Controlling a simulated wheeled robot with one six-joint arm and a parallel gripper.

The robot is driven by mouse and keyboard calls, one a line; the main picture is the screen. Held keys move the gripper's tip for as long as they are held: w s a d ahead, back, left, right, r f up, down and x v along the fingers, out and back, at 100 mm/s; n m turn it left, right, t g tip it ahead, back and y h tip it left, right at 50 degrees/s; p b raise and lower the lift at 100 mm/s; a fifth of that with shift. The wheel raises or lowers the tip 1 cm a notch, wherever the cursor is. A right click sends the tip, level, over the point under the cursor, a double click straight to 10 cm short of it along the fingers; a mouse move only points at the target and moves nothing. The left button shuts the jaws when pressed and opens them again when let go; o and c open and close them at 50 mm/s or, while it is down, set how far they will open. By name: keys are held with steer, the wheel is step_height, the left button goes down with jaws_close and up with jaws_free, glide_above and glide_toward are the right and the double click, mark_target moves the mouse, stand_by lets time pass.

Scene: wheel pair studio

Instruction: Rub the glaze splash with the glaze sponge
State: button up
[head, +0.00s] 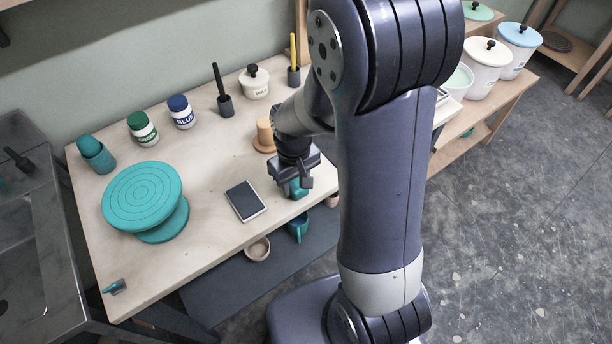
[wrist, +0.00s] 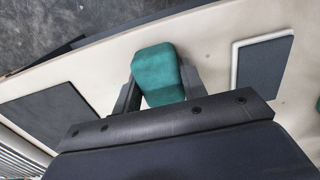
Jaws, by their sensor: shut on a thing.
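My gripper (head: 298,186) is over the right part of the wooden table, at the front side. It is shut on a teal block, the glaze sponge (wrist: 158,72), which sits between both fingers in the wrist view. In the head view only a little teal of the sponge (head: 296,189) shows below the jaws. I cannot tell whether the sponge touches the table. I cannot make out a glaze splash in either view; my arm and gripper hide part of the tabletop.
A dark tablet with a pale rim (head: 246,200) lies left of my gripper. A teal wheel (head: 142,195) stands further left. Jars, including a blue-lidded one (head: 181,111), line the back. A small teal piece (head: 115,287) lies at the front left corner. A dark panel (wrist: 45,115) is nearby.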

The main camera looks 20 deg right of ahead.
mark_target(323, 174)
steer(key=shift+w+d, duration=0.25)
steer(key=shift+d, duration=0.5)
steer(key=shift+w+d, duration=0.25)
steer(key=shift+d, duration=0.45)
steer(key=shift+w+d, duration=0.25)
steer(key=shift+d, duration=0.5)
steer(key=shift+w+d+f, duration=0.1)
steer(key=shift+w+d, duration=0.15)
steer(key=shift+d, duration=0.65)
steer(key=shift+w+d+f, duration=0.1)
steer(key=shift+w+d, duration=0.15)
steer(key=shift+d, duration=0.65)
steer(key=shift+d+r, duration=0.1)
steer(key=shift+r, duration=0.05)
steer(key=shift+s+a+r, duration=0.1)
steer(key=shift+s+a, duration=0.1)
steer(key=shift+a, duration=0.55)
steer(key=shift+s+a+r, duration=0.1)
steer(key=shift+s+a, duration=0.1)
steer(key=shift+a, duration=0.55)
steer(key=shift+s+a, duration=0.2)
steer(key=shift+a, duration=0.55)
